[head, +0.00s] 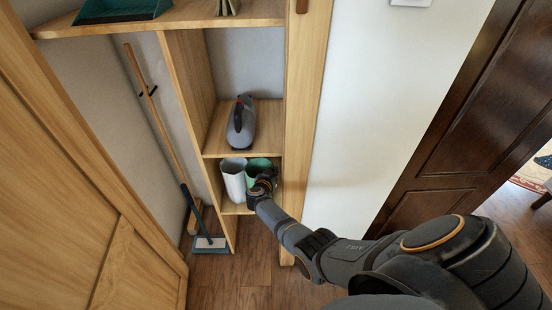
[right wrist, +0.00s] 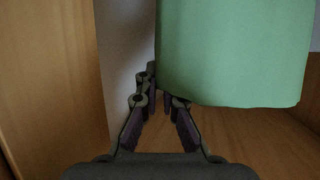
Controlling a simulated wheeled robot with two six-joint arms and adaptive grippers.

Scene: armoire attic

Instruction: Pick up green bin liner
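The green bin liner (head: 259,163) is a pale green, rounded, bin-like thing on the lower shelf of the open wooden cabinet. It fills the upper right of the right wrist view (right wrist: 235,50). My right gripper (head: 266,181) is at its front and hides part of it. In the right wrist view the fingers of my right gripper (right wrist: 160,90) have come close together at its left edge. One finger shows outside it; the other's tip is hidden behind the green wall. The gripper looks shut on that thin wall. My left gripper is not in view.
A white bin-like thing (head: 233,181) stands close on the left of the green one. A mop (head: 172,140) leans in the left compartment. Cabinet uprights and the shelf above leave little room.

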